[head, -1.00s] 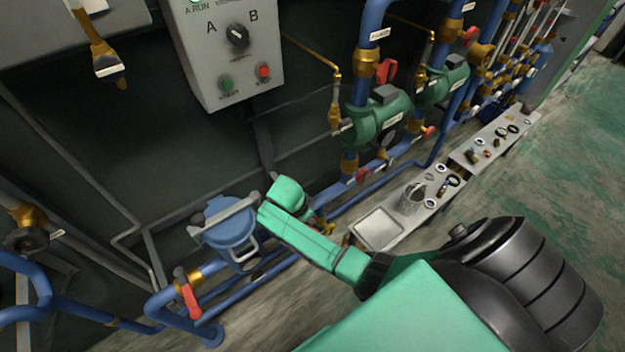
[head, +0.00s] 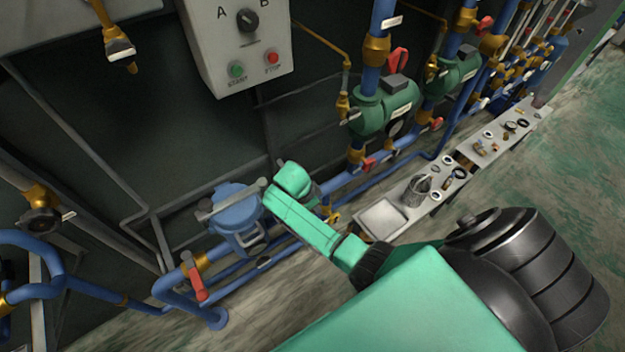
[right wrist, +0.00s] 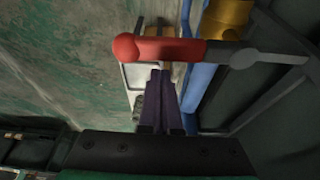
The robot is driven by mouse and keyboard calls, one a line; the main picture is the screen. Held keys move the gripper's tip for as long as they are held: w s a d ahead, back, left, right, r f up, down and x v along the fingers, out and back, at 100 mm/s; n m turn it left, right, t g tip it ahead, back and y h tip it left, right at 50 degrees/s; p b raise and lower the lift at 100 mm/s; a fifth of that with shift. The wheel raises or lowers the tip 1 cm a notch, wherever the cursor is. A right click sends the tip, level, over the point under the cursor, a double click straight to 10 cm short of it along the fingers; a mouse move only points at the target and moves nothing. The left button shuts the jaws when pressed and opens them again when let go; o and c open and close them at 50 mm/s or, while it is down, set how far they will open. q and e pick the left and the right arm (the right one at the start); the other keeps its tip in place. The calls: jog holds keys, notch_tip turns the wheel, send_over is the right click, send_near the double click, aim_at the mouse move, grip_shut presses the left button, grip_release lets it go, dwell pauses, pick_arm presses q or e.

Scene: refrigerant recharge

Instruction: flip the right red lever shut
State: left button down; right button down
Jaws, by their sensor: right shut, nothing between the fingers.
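A red lever (right wrist: 165,49) shows in the right wrist view, lying across the picture on a grey pivot arm beside a brass fitting (right wrist: 226,18). My right gripper (right wrist: 160,75) is shut and empty, its dark fingers pointing at the lever's lower edge. I cannot tell whether they touch it. In the head view my green right arm covers the gripper and the pipe behind it; a bit of yellow-brass fitting (head: 331,214) shows beside it. Another red lever (head: 195,283) hangs down at a brass valve left of the blue filter housing (head: 238,214). My left gripper is out of view.
Blue pipes run along the floor and wall. Green pumps (head: 386,108) stand behind to the right. A grey control box (head: 237,45) hangs above. A low bench (head: 383,219) with small parts is at the right. Open floor lies right of the bench.

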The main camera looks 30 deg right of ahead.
notch_tip(320, 180, up, 10)
jog(key=shift+a+f, duration=0.2)
jog(key=shift+a, duration=0.05)
dwell(0.5)
